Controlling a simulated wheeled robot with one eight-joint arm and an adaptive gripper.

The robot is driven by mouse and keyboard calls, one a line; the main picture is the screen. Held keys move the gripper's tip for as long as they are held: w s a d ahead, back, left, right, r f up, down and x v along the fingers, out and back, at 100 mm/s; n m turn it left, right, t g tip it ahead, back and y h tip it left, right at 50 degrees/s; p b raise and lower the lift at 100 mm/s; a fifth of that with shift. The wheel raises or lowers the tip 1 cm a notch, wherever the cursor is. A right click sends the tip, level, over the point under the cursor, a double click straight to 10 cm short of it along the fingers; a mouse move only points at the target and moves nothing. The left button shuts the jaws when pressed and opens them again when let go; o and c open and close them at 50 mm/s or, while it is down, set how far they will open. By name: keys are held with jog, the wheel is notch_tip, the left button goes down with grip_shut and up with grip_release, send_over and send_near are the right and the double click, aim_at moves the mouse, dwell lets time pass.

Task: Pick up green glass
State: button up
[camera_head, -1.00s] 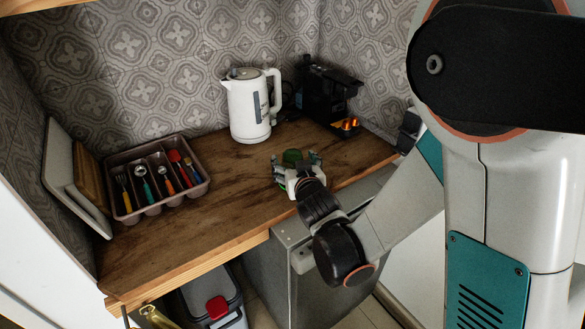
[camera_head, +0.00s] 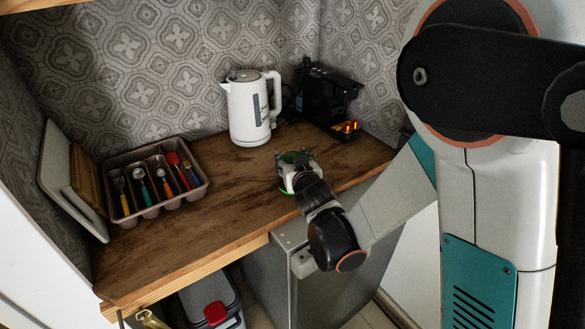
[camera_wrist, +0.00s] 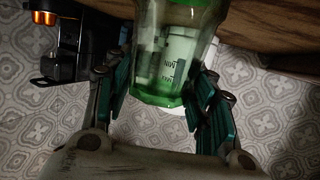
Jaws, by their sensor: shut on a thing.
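The green glass (camera_wrist: 172,50) is see-through and sits between my gripper's two fingers in the wrist view, with the white kettle showing through it. In the head view only part of the green glass (camera_head: 288,157) shows, as my gripper hides most of it. My gripper (camera_head: 298,168) is shut on the glass above the wooden counter, near its front right edge. The fingers of my gripper (camera_wrist: 160,95) show on both sides of the glass in the wrist view. I cannot tell from the head view how far the glass is from the counter top.
A white kettle (camera_head: 249,108) and a black coffee machine (camera_head: 330,100) stand at the back of the wooden counter (camera_head: 225,205). A cutlery tray (camera_head: 201,190) is at the left, beside leaning cutting boards (camera_head: 62,172). The middle of the counter is clear.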

jog(key=shift+r, duration=0.1)
notch_tip(320, 180, up, 20)
jog(key=p, duration=1.4)
